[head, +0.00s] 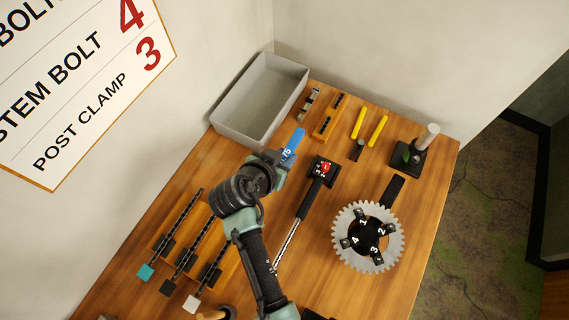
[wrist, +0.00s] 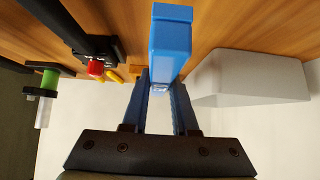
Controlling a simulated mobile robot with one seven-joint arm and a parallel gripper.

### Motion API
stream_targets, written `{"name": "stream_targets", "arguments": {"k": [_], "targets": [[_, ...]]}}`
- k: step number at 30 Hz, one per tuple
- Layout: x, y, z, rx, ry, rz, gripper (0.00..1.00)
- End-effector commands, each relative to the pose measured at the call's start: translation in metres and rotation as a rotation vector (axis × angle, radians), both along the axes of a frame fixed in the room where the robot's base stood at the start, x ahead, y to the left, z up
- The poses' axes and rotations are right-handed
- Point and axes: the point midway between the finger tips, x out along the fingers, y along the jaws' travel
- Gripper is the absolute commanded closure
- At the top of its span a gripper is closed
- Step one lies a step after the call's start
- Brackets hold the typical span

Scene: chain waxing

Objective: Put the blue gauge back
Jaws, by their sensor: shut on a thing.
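In the wrist view the blue gauge (wrist: 171,40) stands out from between the two fingers. My gripper (wrist: 160,95) is shut on it; in the head view my gripper (head: 281,162) is partly hidden by my own wrist. I cannot tell whether the gauge touches the bench.
A grey bin (head: 262,100) stands at the back left. A torque wrench (head: 304,210) with a red knob lies to the right. A toothed ring (head: 340,235) with numbered clamps sits further right. Yellow tools (head: 377,130) lie at the back. Chains on blocks (head: 185,240) lie front left.

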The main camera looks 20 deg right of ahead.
Motion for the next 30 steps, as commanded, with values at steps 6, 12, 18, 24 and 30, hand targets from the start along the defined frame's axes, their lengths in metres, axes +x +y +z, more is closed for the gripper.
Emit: {"name": "stream_targets", "arguments": {"k": [6, 12, 18, 24, 30], "targets": [[0.0, 0.0, -0.031, 0.0, 0.0, -0.001, 1.0], [0.0, 0.0, -0.031, 0.0, -0.001, -0.001, 1.0], [0.0, 0.0, -0.034, 0.0, -0.001, -0.001, 1.0], [0.0, 0.0, -0.035, 0.001, 0.0, -0.001, 0.48], [0.0, 0.0, -0.035, 0.001, 0.001, -0.001, 0.43]]}}
